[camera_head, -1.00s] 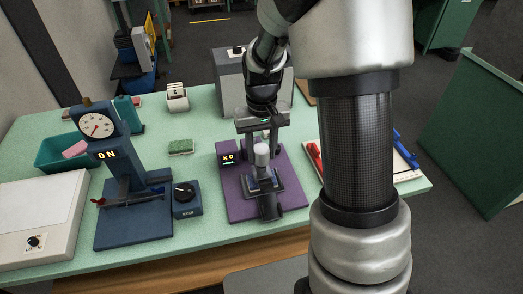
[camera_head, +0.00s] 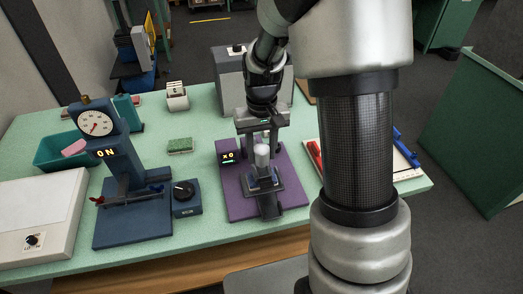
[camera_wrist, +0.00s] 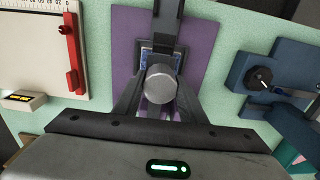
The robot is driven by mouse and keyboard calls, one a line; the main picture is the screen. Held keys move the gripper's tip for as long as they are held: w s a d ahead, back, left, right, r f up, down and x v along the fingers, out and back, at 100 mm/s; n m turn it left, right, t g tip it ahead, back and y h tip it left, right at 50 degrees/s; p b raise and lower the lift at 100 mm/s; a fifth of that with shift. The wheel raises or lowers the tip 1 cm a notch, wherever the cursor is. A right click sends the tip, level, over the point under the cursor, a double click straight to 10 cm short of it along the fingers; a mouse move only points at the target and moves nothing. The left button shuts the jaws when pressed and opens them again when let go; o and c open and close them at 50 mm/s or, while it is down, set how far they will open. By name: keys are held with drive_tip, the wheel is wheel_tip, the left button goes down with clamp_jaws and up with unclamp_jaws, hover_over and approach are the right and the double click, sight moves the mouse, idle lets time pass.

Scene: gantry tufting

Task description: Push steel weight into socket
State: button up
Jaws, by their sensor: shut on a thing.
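The steel weight (camera_head: 262,154) is a light grey cylinder. It stands upright over the dark stand with a blue block (camera_head: 265,183) on the purple base (camera_head: 235,199). My gripper (camera_head: 262,140) comes down from behind and is shut on the weight. In the wrist view the weight's round top (camera_wrist: 160,84) lies between the two dark fingers, above the blue part. The socket cannot be made out, as the weight and fingers cover the middle of the stand. I cannot tell whether the weight touches the stand.
A small display reading "X0" (camera_head: 228,158) sits on the purple base. To its left are a blue device with a round dial (camera_head: 98,124), a knob box (camera_head: 186,198) and a green sponge (camera_head: 181,146). A board with red and blue tools (camera_head: 398,163) lies at right.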

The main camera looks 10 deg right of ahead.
drive_tip(key=shift+f+b, duration=0.35)
drive_tip(key=shift+f, duration=0.1)
drive_tip(key=o, duration=1.3)
drive_tip(key=shift+c, duration=0.2)
wheel_tip(320, 180, up, 18)
drive_tip(key=f, duration=0.1)
drive_tip(key=s+r+t+p, duration=0.1)
drive_tip(key=s+r+t, duration=0.1)
drive_tip(key=s, duration=0.7)
drive_tip(key=s+r+t, duration=0.3)
drive_tip(key=s, duration=0.6)
drive_tip(key=shift+s+r+t+p, duration=0.2)
drive_tip(key=shift+r+t+p, duration=0.1)
drive_tip(key=shift+r+p, duration=0.05)
